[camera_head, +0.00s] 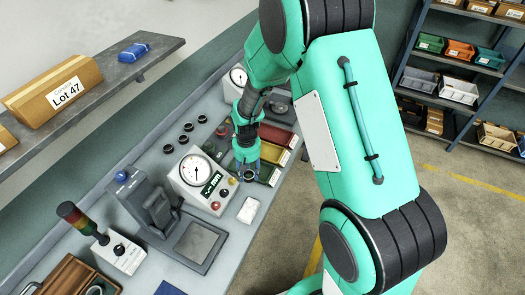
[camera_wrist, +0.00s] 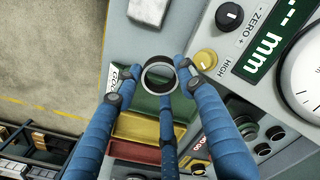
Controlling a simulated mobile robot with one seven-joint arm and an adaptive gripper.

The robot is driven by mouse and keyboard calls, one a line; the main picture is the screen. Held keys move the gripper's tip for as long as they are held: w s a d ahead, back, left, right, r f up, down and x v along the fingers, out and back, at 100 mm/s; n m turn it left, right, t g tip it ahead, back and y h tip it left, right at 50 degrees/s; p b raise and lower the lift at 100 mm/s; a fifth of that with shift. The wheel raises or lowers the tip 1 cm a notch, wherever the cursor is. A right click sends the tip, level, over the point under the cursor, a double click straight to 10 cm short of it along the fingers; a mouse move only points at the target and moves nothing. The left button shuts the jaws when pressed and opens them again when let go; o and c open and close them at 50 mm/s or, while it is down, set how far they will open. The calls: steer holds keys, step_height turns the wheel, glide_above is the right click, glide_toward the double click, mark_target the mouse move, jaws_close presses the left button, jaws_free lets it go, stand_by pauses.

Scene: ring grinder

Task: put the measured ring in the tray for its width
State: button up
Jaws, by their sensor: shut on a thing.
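My gripper (camera_head: 246,158) has blue fingers and is shut on a dark ring with a bright rim (camera_wrist: 146,77). In the wrist view the fingertips (camera_wrist: 160,76) close around the ring, and it appears over the green tray (camera_wrist: 150,104). I cannot tell its height above the tray. The yellow tray (camera_wrist: 135,127) and the red tray (camera_wrist: 134,151) lie alongside. The trays also show in the head view: green (camera_head: 270,174), yellow (camera_head: 274,154) and red (camera_head: 278,136). The gauge box (camera_head: 192,172) stands left of my gripper; its display (camera_wrist: 271,38) reads dashes and "mm".
Several dark rings (camera_head: 185,127) stand on the bench behind the gauge box. A white block (camera_wrist: 148,11) lies near the green tray. A grey fixture (camera_head: 155,205) and a signal lamp (camera_head: 75,220) stand further left. The floor beyond the bench edge is clear.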

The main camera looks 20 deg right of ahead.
steer(key=w+d, duration=0.1)
steer(key=d, duration=0.1)
steer(key=w+d+f, duration=0.1)
steer(key=w+d, duration=0.1)
steer(key=d, duration=0.1)
steer(key=w+d+f+p, duration=0.1)
steer(key=w+d, duration=0.1)
steer(key=d, duration=0.1)
steer(key=shift+w, duration=0.1)
glide_toward(265, 151)
steer(key=w+a, duration=0.1)
steer(key=w+a+f, duration=0.1)
steer(key=a, duration=0.1)
steer(key=w+a+f, duration=0.1)
steer(key=shift+w+a+f, duration=0.2)
steer(key=shift+w+a, duration=0.05)
steer(key=shift+w, duration=0.05)
stand_by(0.3)
steer(key=shift+f, duration=0.1)
steer(key=shift+f, duration=1.65)
steer(key=shift+f, duration=0.2)
steer(key=o, duration=1)
steer(key=shift+o, duration=0.2)
